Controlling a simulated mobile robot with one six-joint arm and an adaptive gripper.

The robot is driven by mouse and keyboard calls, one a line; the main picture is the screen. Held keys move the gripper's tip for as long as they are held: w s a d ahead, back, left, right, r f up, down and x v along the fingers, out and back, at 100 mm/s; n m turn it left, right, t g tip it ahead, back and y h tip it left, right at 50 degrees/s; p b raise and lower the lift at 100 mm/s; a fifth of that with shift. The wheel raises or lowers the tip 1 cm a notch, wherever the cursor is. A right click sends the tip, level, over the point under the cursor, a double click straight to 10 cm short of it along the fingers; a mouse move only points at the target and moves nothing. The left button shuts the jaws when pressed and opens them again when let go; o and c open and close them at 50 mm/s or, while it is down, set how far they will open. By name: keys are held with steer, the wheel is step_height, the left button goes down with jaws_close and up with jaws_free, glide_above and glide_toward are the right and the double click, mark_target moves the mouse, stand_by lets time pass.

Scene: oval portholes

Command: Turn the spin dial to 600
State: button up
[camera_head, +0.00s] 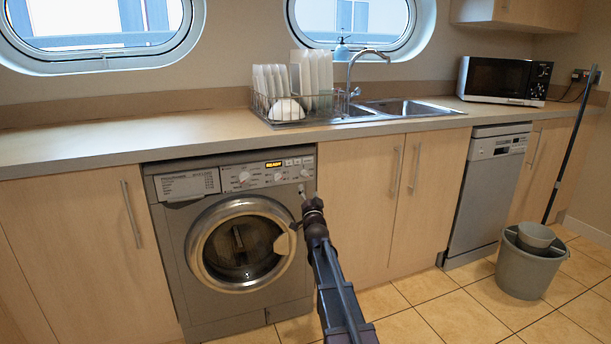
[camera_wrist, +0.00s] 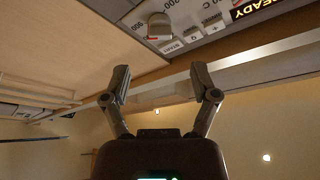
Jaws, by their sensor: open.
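The washing machine (camera_head: 233,255) has a control panel with a lit READY display (camera_head: 273,165). In the wrist view a grey dial (camera_wrist: 158,26) with a red mark stands at the top, with partly cut-off numbers beside it. It appears to be the spin dial; its exact setting cannot be read. My gripper (camera_head: 303,191) is at the right end of the panel in the head view. In the wrist view its two fingers (camera_wrist: 160,84) are apart, with nothing between them. The dial lies beyond the fingertips, apart from them.
Another dial (camera_head: 243,177) sits further left on the panel. The round washer door (camera_head: 241,245) is shut, below and left of my gripper. The countertop (camera_head: 110,139) overhangs the machine. A grey bucket (camera_head: 527,265) stands at the right, with tiled floor (camera_head: 430,305) clear before it.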

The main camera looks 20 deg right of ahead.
mark_target(306, 176)
steer(key=p+x, duration=0.2)
steer(key=x, duration=0.6)
steer(key=shift+w+r, duration=0.1)
jaws_close()
